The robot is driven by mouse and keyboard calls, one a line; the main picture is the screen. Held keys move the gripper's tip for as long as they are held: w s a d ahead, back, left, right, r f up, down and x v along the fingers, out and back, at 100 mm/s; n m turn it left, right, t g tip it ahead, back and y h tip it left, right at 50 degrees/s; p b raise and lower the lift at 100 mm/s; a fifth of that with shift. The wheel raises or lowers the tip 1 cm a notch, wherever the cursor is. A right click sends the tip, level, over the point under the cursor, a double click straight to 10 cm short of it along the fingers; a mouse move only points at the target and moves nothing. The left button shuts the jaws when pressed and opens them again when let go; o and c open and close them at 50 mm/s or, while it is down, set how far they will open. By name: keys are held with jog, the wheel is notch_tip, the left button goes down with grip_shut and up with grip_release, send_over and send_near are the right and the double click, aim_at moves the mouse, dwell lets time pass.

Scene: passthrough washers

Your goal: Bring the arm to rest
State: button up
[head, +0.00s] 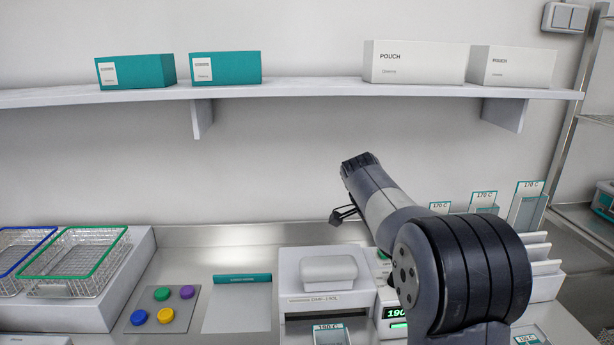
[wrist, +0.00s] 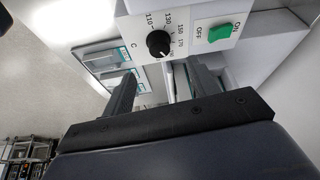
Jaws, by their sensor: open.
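My gripper (head: 344,213) is at the end of my arm, above the counter and behind the white sealing machine (head: 328,268), seen partly past the arm. In the wrist view my gripper (wrist: 162,82) has its two dark fingers apart, with nothing held between them. Beyond them is a white panel with a black dial (wrist: 158,43) and a green ON/OFF switch (wrist: 221,33). The fingers look apart from the panel, though the exact distance is hard to tell. My arm hides part of the machine's right side.
A wall shelf (head: 300,90) carries teal boxes (head: 226,67) and white pouch boxes (head: 416,62). Wire baskets (head: 75,262) stand at the left, beside a mat with coloured discs (head: 166,315). Pouch holders (head: 527,205) stand at the right. Space above the left counter is clear.

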jog(key=x, duration=0.7)
jog(key=shift+d+f+p, duration=0.2)
jog(key=shift+f+p, duration=0.15)
jog(key=shift+p, duration=0.05)
jog(key=shift+n, duration=0.3)
